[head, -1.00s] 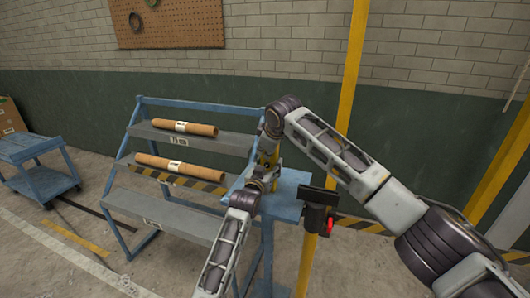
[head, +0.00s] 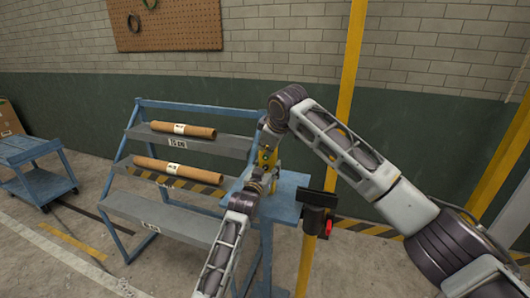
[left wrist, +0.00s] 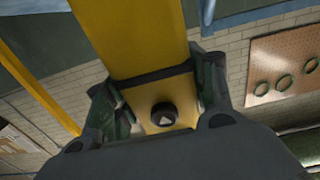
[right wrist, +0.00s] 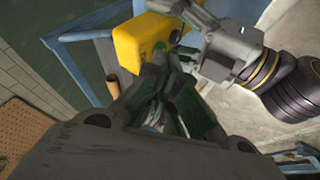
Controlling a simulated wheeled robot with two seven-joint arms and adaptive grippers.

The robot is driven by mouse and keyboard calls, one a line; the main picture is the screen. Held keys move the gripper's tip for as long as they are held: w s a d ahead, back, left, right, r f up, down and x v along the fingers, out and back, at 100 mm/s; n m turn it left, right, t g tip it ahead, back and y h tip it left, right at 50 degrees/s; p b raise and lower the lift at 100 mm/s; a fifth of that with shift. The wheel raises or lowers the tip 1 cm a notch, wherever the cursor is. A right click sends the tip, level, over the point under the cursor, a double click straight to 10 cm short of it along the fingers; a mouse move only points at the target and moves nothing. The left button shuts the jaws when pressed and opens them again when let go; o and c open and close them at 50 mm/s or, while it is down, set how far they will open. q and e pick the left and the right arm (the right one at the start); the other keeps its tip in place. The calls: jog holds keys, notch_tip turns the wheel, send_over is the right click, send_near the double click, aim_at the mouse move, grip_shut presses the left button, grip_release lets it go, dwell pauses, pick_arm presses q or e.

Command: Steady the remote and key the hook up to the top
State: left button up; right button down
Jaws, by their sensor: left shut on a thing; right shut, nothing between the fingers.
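The yellow remote (head: 266,157) is beside the blue stand, small and partly covered by my arms in the head view. My left gripper (left wrist: 160,92) is shut on the remote, whose yellow face and round black button with a pale triangle show between the fingers in the left wrist view (left wrist: 185,118). I do not see the hook.
A blue rack (head: 137,125) with grey shelves holds two brown rolls (head: 183,130) at the left. A blue cart (head: 35,185) stands further left. A yellow pole (head: 348,90) with a black-and-red device (head: 314,212) rises near my right arm. Open floor lies at the front left.

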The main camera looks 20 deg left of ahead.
jog(key=shift+v, duration=2.75)
pick_arm(q)
jog(key=o, duration=1.3)
pick_arm(e)
jog(key=shift+a, duration=0.1)
pick_arm(q)
jog(key=shift+s, duration=0.15)
jog(key=s, duration=1.1)
jog(key=shift+s+a, duration=0.2)
jog(key=shift+s, duration=0.1)
jog(key=shift+f, duration=0.1)
pick_arm(e)
jog(key=shift+f, duration=0.15)
